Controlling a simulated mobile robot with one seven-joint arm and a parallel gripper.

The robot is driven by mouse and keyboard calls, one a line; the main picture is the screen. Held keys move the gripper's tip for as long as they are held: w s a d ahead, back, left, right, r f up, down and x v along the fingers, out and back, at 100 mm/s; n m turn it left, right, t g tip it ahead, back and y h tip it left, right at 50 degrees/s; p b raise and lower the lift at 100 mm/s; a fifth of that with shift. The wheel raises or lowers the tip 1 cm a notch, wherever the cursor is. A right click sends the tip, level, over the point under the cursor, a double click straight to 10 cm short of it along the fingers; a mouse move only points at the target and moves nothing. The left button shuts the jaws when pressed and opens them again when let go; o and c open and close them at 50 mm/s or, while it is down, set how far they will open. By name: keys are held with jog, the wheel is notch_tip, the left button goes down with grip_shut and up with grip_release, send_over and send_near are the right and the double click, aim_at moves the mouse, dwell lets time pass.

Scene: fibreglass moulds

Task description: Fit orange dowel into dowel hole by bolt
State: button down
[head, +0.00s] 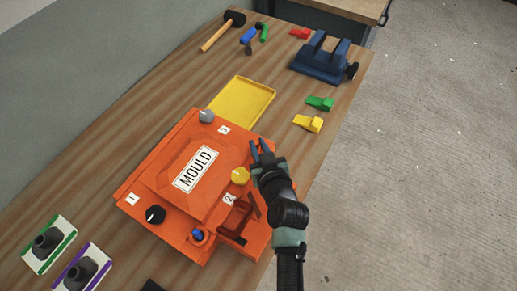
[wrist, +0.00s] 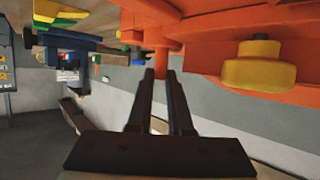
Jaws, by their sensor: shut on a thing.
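My gripper (head: 263,149) is at the right edge of the orange mould (head: 181,141), near its upper right corner. In the wrist view, my gripper (wrist: 160,74) is shut on the orange dowel (wrist: 160,62), which shows between the fingertips against the orange mould (wrist: 230,28). I cannot tell if the dowel touches the mould or sits in a hole; its far end blends with the orange behind it. The dowel cannot be made out in the head view. A yellow bolt-like knob (head: 239,176) is on the mould left of my wrist; it also shows in the wrist view (wrist: 254,68).
Yellow (head: 308,123) and green (head: 320,103) wedges and a blue vice (head: 322,65) stand farther right.

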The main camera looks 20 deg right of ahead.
jog(key=shift+f, duration=0.15)
jog(key=c, duration=0.8)
grip_release()
jog(key=shift+c, duration=0.2)
jog(key=shift+r, duration=0.4)
jog(key=b+v, duration=0.1)
jog(key=v, duration=1.1)
jog(key=shift+f, duration=0.15)
